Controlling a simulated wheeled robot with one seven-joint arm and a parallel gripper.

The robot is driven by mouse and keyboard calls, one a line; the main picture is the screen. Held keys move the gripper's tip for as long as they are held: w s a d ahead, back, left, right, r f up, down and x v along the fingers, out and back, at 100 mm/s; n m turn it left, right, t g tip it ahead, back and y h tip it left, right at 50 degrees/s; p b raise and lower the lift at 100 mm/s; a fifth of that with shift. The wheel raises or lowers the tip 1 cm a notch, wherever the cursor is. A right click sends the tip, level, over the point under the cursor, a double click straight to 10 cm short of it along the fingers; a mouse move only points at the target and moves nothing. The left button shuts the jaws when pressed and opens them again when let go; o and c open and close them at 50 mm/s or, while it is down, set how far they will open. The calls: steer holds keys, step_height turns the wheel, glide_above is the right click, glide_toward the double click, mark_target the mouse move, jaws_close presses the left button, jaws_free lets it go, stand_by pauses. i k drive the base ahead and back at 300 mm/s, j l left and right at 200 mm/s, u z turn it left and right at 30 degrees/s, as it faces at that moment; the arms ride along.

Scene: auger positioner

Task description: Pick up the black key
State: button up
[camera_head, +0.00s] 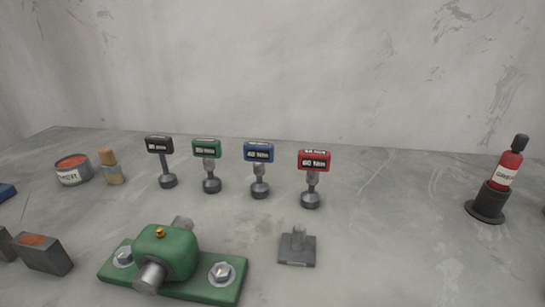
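The black key (160,146) stands upright at the left end of a row of similar keys. It has a black box-shaped head with a pale label, a thin grey shaft and a round metal foot on the table. A green key (207,149), a blue key (259,152) and a red key (314,160) stand to its right, apart from one another. My gripper is not in view.
A green bearing block (168,252) with bolts stands in front of the keys. A small metal plate with a stud (297,248) is right of it. A round tin (73,169) and a brush (110,167) are left; a red bottle (508,170) in a dark holder is far right.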

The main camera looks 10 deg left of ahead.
mark_target(162, 145)
steer(key=u, duration=1.1)
steer(key=i+l+u, duration=0.2)
steer(key=l+u, duration=0.25)
steer(key=i+l+u, duration=0.2)
steer(key=l, duration=0.2)
steer(key=k+j, duration=0.05)
steer(key=k, duration=0.05)
